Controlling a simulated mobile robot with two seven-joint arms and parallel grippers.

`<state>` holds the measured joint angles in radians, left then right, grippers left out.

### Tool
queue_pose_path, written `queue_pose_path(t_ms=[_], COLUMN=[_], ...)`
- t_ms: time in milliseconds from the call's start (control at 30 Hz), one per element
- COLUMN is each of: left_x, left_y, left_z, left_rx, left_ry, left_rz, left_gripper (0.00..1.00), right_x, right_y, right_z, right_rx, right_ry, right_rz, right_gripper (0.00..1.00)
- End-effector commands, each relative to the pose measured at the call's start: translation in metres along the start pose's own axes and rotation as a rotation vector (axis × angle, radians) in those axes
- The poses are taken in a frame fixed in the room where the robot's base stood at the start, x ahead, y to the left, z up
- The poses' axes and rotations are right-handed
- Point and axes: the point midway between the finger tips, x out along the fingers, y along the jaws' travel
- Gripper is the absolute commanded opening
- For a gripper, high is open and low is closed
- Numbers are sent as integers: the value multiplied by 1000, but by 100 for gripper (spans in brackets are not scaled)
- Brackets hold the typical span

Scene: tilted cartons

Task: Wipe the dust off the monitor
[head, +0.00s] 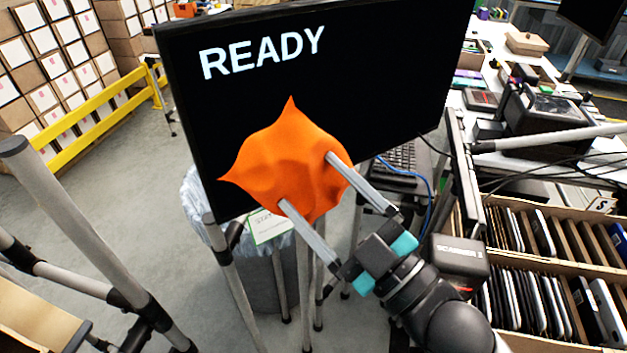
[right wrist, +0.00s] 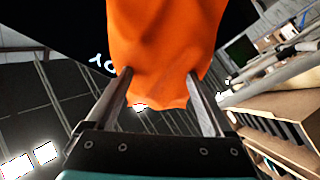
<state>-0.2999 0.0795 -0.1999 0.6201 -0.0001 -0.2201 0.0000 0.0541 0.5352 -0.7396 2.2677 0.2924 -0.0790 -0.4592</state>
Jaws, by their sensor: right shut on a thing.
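The monitor (head: 400,75) is a large black screen in the middle of the head view, with the white word READY near its top left. My right gripper (head: 305,180) comes in from the lower right and is shut on an orange cloth (head: 290,150). The cloth is in front of the lower part of the screen and hides some of it; I cannot tell whether it touches the glass. The cloth (right wrist: 165,40) also fills the top middle of the right wrist view, between the two fingers. No dust is distinguishable on the visible screen. My left gripper is out of view.
Metal posts (head: 90,235) stand at the left. A bin with a clear liner (head: 262,275) is below the monitor. A keyboard (head: 400,157) lies behind it at the right. Cartons of upright devices (head: 545,290) and a cluttered white bench (head: 500,60) are at the right.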

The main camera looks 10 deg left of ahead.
Motion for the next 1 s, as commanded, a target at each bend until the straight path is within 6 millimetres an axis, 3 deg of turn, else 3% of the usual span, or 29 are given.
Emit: queue_pose_path(t_ms=[533, 1000], left_x=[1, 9], left_y=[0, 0], left_z=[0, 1], left_rx=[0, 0], left_ry=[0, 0], left_rz=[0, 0], left_gripper=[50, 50], right_x=[5, 47], right_y=[0, -8], right_z=[2, 26], right_rx=[-1, 0], right_ry=[2, 2], right_rz=[2, 2], right_gripper=[42, 42])
